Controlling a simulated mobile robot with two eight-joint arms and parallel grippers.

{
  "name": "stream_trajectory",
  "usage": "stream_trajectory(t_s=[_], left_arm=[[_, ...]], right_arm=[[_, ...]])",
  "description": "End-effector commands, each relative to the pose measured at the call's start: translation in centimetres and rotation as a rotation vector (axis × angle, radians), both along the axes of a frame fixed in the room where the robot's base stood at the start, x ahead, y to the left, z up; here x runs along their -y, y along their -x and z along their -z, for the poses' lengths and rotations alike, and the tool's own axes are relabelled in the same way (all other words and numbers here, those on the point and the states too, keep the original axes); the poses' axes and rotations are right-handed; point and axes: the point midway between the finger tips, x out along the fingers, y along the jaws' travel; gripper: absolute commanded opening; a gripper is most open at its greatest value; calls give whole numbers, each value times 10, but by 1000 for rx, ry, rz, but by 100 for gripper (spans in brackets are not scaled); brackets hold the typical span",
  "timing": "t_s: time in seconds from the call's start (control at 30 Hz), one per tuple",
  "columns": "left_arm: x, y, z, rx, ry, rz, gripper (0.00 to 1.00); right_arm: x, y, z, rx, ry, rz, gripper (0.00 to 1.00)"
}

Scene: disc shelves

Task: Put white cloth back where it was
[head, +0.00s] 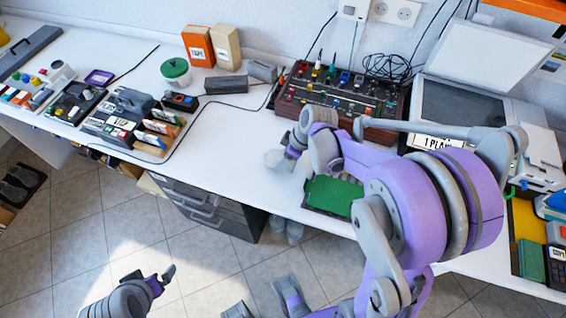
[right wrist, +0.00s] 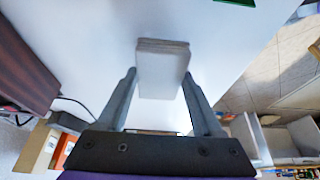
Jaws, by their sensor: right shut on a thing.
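The white cloth (right wrist: 162,72) is a small, flat, folded block between the two fingers of my right gripper (right wrist: 160,95) in the right wrist view. The fingers are shut on its sides. In the head view the right gripper (head: 281,159) is over the white table, left of the dark mixer-like box, and the pale cloth (head: 275,160) shows at its tip. Whether the cloth touches the table is not clear. My left gripper (head: 160,280) is low at the bottom left of the head view, above the floor and away from the table; its finger opening is unclear.
The white table (head: 225,135) has free room left of my right gripper. A knob-covered box (head: 340,95) with cables stands behind it. A green sheet (head: 332,196) lies at the front edge. An open scanner (head: 465,105) is at right.

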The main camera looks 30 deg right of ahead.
Motion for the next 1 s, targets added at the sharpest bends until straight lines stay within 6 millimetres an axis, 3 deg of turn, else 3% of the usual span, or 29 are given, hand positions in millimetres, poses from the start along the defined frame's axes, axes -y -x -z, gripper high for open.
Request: stream_trajectory(t_s=[0.1, 0.2, 0.57, 0.6, 0.73, 1.0], left_arm=[[0, 1, 4, -1, 0, 0, 97], [0, 1, 5, -2, 0, 0, 97], [0, 1, 9, -3, 0, 0, 97], [0, 1, 8, -3, 0, 0, 97], [0, 1, 7, -2, 0, 0, 97], [0, 1, 7, -2, 0, 0, 97]], right_arm=[[0, 0, 19, 0, 0, 0, 5], [0, 0, 26, 0, 0, 0, 5], [0, 0, 30, 0, 0, 0, 5], [0, 0, 29, 0, 0, 0, 73], [0, 0, 29, 0, 0, 0, 96], [0, 0, 28, 0, 0, 0, 97]])
